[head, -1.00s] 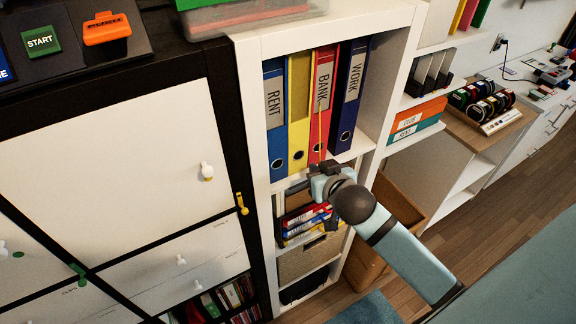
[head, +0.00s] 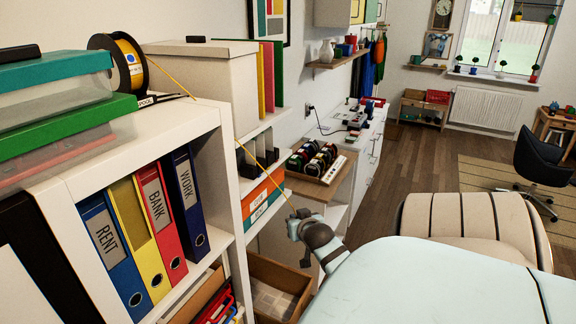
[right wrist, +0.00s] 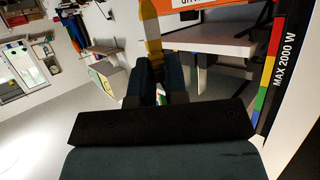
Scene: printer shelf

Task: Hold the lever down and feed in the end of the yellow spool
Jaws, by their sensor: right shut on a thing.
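The yellow spool (head: 134,72), with black flanges, stands on top of the white shelf at the upper left of the head view. Its thin yellow filament (head: 215,122) runs taut down and right from the spool to my right gripper (head: 294,218). That gripper is shut on the filament, in front of the lower shelves. My left gripper is not in view. I cannot make out a lever or a printer.
The white shelf (head: 215,118) holds several binders, with storage boxes (head: 52,70) on top. The filament passes in front of an orange box (head: 262,194) and near a rack of dark spools (head: 314,160). A brown open box (head: 285,270) stands below. Open floor lies to the right.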

